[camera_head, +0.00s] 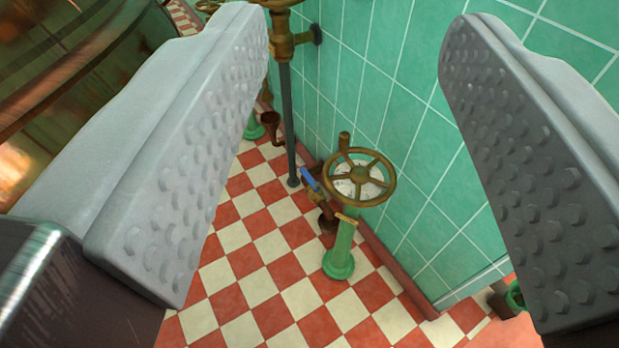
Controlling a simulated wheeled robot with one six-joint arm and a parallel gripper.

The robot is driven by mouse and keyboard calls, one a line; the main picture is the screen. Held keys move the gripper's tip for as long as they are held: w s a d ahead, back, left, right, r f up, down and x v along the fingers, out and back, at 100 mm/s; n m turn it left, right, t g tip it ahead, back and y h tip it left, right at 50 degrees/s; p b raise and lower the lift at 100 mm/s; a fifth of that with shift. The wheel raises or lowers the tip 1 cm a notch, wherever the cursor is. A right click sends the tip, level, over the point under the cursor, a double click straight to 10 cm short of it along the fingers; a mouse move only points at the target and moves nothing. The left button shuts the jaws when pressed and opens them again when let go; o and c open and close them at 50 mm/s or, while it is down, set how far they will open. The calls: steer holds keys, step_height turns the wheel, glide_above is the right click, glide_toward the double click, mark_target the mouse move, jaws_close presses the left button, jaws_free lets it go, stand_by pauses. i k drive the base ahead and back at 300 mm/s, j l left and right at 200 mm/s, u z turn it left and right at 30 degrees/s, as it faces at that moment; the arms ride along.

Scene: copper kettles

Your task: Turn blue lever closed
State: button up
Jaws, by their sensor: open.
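The blue lever (311,179) is small and sits on a brass valve fitting just left of a brass handwheel (358,178), low by the wall. It slants from upper left to lower right. My gripper (355,25) is open and empty, with its grey studded fingers wide apart at the left and right of the view. The lever shows between the fingers, farther off and lower down, and nothing touches it.
The handwheel tops a green pedestal (341,252) on the red and white checkered floor (262,262). A green tiled wall (420,110) stands behind and to the right. A vertical grey pipe (287,120) and a copper vessel (75,70) are at left.

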mark_target(315, 187)
steer(key=i+j, duration=0.2)
steer(key=i, duration=0.3)
steer(key=i+j, duration=0.25)
steer(key=i, duration=0.25)
